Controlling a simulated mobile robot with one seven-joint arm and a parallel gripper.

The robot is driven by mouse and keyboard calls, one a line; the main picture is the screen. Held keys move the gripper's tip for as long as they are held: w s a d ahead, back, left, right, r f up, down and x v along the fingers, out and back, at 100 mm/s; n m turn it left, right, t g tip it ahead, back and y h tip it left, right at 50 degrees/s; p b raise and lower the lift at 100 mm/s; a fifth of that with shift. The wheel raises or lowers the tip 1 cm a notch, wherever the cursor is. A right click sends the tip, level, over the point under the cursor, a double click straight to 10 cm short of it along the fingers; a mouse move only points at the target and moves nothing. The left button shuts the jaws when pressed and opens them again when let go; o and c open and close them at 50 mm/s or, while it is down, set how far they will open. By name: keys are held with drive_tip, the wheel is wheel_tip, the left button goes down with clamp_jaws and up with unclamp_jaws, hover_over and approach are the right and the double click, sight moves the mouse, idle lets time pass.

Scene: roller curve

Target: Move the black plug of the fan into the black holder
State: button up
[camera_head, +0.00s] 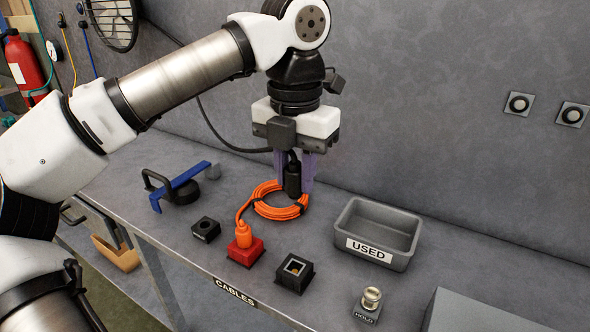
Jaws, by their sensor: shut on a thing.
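My gripper (293,185) is shut on the black plug (293,178) and holds it upright above the bench, just over the far side of the orange cable coil. A black cable runs from the plug up along the wall toward the fan (110,18) at the top left. A black holder (294,272) with a square opening stands near the bench's front edge, in front of the gripper. A smaller black block (206,230) with a round hole stands to the left. I cannot tell the exact gap between plug and bench.
A red holder (243,257) carries an orange plug (244,235) joined to the orange cable coil (280,209). A grey USED bin (378,213) stands at right, with a brass knob (371,297) before it. A blue tool (180,187) lies at left.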

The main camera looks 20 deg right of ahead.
wheel_tip(320, 180, down, 12)
drive_tip(key=b, duration=0.8)
drive_tip(key=shift+r, duration=0.2)
idle(1.5)
drive_tip(key=shift+s, duration=0.1)
